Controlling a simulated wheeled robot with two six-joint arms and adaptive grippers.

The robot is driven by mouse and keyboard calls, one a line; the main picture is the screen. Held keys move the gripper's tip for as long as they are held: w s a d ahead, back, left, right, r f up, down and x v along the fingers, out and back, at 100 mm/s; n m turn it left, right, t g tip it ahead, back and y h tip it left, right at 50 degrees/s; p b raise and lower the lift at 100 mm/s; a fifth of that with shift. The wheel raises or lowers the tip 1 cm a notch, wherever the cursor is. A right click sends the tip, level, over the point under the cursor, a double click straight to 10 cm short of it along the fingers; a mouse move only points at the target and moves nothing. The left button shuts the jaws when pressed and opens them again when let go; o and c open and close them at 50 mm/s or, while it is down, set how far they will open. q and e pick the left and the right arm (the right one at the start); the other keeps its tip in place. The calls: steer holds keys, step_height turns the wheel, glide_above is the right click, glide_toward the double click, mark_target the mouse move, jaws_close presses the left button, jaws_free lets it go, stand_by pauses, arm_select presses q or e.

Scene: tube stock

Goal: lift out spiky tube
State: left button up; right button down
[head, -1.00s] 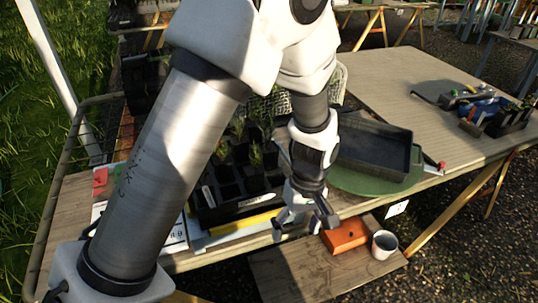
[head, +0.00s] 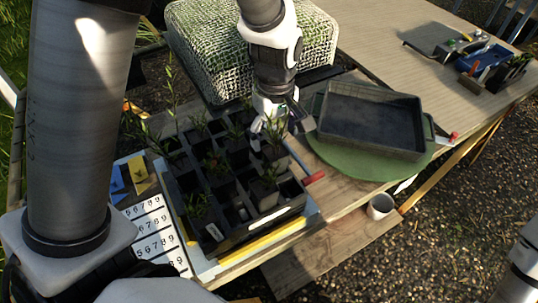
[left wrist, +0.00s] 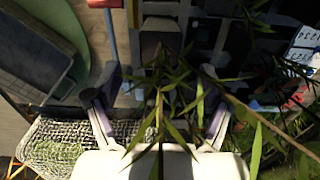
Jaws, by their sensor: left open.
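The black tube rack (head: 270,225) stands on the wooden table, with square cells holding several tubes of green plants. My left gripper (head: 275,132) is over the rack's back right part, pointing down, its jaws apart around or just above a narrow-leaved plant (head: 272,150). In the left wrist view my left gripper (left wrist: 158,112) has its two fingers on either side of spiky, pointed leaves (left wrist: 178,95). The leaves hide most of the tube below, so I cannot tell whether the fingers touch it. Other leafy plants (head: 213,165) stand in nearby cells. My right gripper is out of view.
A dark empty tray (head: 370,125) sits on a green round mat (head: 335,160) right of the rack. A mesh-covered block (head: 205,60) stands behind. Number cards (head: 160,235) lie left of the rack. A cup (head: 380,206) stands on the lower board.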

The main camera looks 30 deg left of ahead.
mark_target(276, 151)
arm_select(q)
steer(key=f, duration=0.5)
steer(key=shift+s+d+f, duration=0.1)
steer(key=shift+d, duration=0.1)
steer(key=shift+a+f, duration=0.1)
steer(key=c, duration=0.3)
steer(key=shift+s+d, duration=0.1)
steer(key=shift+d, duration=0.1)
jaws_close()
